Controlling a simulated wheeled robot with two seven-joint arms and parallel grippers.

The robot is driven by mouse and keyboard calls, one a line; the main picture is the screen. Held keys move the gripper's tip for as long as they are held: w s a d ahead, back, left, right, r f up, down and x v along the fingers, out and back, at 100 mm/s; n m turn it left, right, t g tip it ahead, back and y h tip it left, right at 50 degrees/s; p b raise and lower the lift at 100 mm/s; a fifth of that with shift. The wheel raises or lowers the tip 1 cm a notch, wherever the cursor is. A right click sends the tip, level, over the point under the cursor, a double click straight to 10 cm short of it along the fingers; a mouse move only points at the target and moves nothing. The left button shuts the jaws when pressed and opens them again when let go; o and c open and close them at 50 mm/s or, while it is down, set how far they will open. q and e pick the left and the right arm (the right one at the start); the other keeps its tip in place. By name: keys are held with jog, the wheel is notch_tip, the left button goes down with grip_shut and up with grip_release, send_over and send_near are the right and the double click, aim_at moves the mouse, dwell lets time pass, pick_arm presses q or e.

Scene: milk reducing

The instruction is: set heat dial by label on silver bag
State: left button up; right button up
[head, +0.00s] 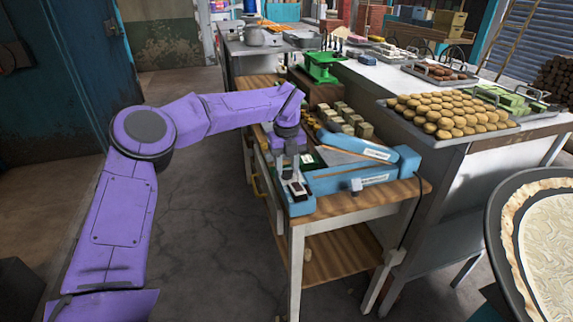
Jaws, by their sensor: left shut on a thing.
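A blue bag sealer (350,175) with a raised blue bar stands on the wooden table. Its left end (300,208) carries a small black-and-white control. My purple left arm reaches across from the left, and its gripper (292,168) points down at this left end. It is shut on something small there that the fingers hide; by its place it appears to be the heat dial. A grey knob (355,185) shows on the sealer's front. I cannot make out a silver bag or its label clearly. My right gripper is not in view.
Several small wrapped blocks (345,120) and a green scale (322,68) stand behind the sealer. A metal counter with a tray of round buns (455,112) is at the right. A large round pan (492,225) fills the lower right. The floor left of the table is clear.

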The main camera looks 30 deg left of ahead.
aim_at(287, 170)
pick_arm(q)
jog(key=shift+s+d+f, duration=0.1)
jog(key=shift+s+f, duration=0.05)
jog(key=shift+f, duration=0.05)
dwell(0.3)
jog(key=o, duration=0.8)
jog(key=shift+c, duration=0.2)
jog(key=shift+r, duration=0.1)
jog(key=shift+r, duration=0.1)
jog(key=shift+r, duration=0.3)
notch_tip(287, 170, up, 10)
jog(key=shift+f+b, duration=0.15)
jog(key=shift+b, duration=0.3)
